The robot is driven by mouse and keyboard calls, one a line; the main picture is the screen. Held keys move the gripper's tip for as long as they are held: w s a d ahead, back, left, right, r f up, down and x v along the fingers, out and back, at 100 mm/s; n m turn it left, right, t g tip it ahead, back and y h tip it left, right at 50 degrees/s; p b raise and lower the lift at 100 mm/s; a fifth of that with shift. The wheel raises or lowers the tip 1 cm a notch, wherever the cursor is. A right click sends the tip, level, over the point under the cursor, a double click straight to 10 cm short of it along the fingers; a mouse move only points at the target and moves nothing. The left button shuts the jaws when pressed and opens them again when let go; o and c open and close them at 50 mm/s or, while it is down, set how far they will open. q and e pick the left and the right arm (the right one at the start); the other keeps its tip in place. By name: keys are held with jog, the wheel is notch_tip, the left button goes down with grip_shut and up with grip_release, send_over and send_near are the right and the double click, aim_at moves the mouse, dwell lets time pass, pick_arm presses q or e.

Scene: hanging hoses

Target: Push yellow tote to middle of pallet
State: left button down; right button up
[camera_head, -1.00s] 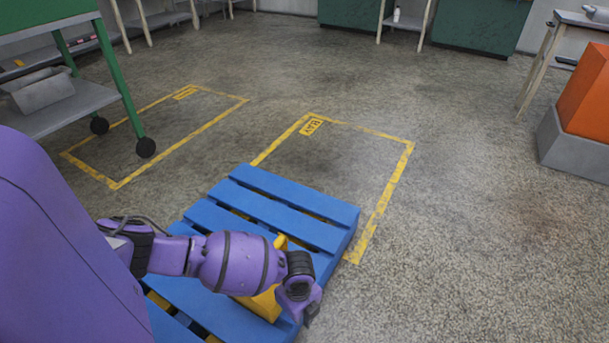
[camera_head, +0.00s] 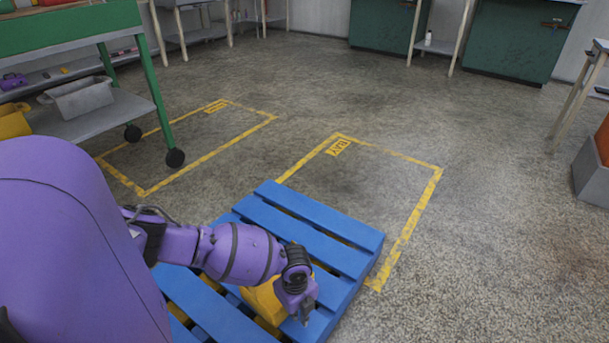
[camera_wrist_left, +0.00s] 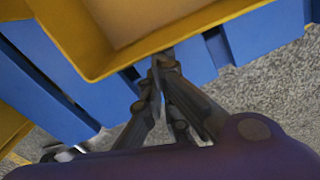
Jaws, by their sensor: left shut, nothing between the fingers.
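The blue slatted pallet (camera_head: 308,237) lies on the floor at the lower middle of the head view. The yellow tote (camera_head: 264,303) sits on it, mostly hidden behind my left arm. My left gripper (camera_head: 304,318) is at the tote's right side, pointing down over the pallet. In the left wrist view, the tote's open rim (camera_wrist_left: 93,72) fills the upper part, and my left gripper (camera_wrist_left: 160,68) is shut with nothing in it. Its tips are close against the tote's wall; whether they touch, I cannot tell. My right gripper is out of view.
Yellow floor lines mark a bay (camera_head: 409,232) beyond the pallet. A green cart (camera_head: 152,87) with a grey bin (camera_head: 82,98) stands at the left. A grey crate (camera_head: 592,172) is at the right edge. The floor right of the pallet is clear.

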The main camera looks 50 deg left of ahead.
pick_arm(q)
jog(key=a, duration=0.6)
jog(key=shift+w+a+f+b, duration=0.15)
jog(key=shift+w+f+b, duration=0.1)
jog(key=shift+b, duration=0.15)
jog(key=a, duration=0.2)
jog(key=a+b, duration=0.1)
jog(key=a, duration=0.1)
jog(key=shift+w+a, duration=0.2)
jog(key=shift+a, duration=0.2)
jog(key=shift+a+r, duration=0.15)
jog(key=shift+a, duration=0.25)
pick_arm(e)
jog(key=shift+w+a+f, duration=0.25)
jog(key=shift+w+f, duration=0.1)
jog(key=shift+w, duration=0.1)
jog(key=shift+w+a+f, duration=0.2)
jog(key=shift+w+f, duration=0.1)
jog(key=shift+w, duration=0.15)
pick_arm(q)
jog(key=shift+d, duration=0.1)
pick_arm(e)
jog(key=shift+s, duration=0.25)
